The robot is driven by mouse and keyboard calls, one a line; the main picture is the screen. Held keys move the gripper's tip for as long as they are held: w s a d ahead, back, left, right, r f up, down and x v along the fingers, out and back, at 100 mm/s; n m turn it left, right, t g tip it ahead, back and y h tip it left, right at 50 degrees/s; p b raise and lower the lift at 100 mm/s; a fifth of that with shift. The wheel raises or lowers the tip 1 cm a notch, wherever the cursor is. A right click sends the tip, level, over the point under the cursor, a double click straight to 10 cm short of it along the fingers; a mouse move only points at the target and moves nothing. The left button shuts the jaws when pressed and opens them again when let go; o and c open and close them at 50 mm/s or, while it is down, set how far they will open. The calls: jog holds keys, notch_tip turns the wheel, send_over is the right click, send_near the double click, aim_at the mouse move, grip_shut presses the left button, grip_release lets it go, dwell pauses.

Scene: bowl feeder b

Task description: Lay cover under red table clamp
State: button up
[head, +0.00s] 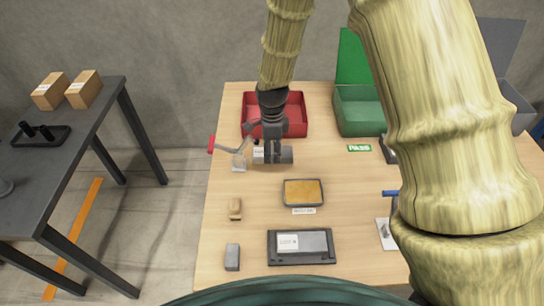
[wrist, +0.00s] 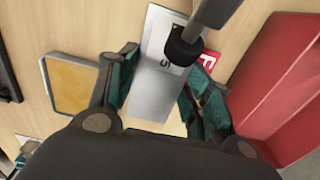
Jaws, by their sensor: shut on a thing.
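My gripper (head: 272,155) is shut on a grey cover (wrist: 155,95) with a white label at one end. The cover is between the teal fingers (wrist: 160,88) in the wrist view. In the head view the cover's label (head: 258,152) shows left of the gripper; much of the cover is hidden. The red table clamp has a red handle (head: 212,144) and a pale base (head: 239,165), just left of the gripper. Its black pressing tip (wrist: 183,48) overlaps the labelled end of the cover in the wrist view. I cannot tell whether they touch.
A red bin (head: 302,127) stands behind the gripper, with a red sign (wrist: 209,60) near it. A green bin (head: 357,115) is farther right. A yellow-topped tray (head: 303,192) and a dark holder (head: 301,259) lie nearer me. A blue-handled clamp (head: 390,193) is at right.

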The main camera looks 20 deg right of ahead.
aim_at(272, 152)
jog(key=shift+f, duration=1.7)
jog(key=shift+f, duration=0.2)
jog(key=o, duration=1.2)
jog(key=shift+o, duration=0.2)
jog(key=shift+r, duration=0.1)
notch_tip(272, 152, up, 12)
jog(key=shift+r+p, duration=0.1)
jog(key=shift+p, duration=0.2)
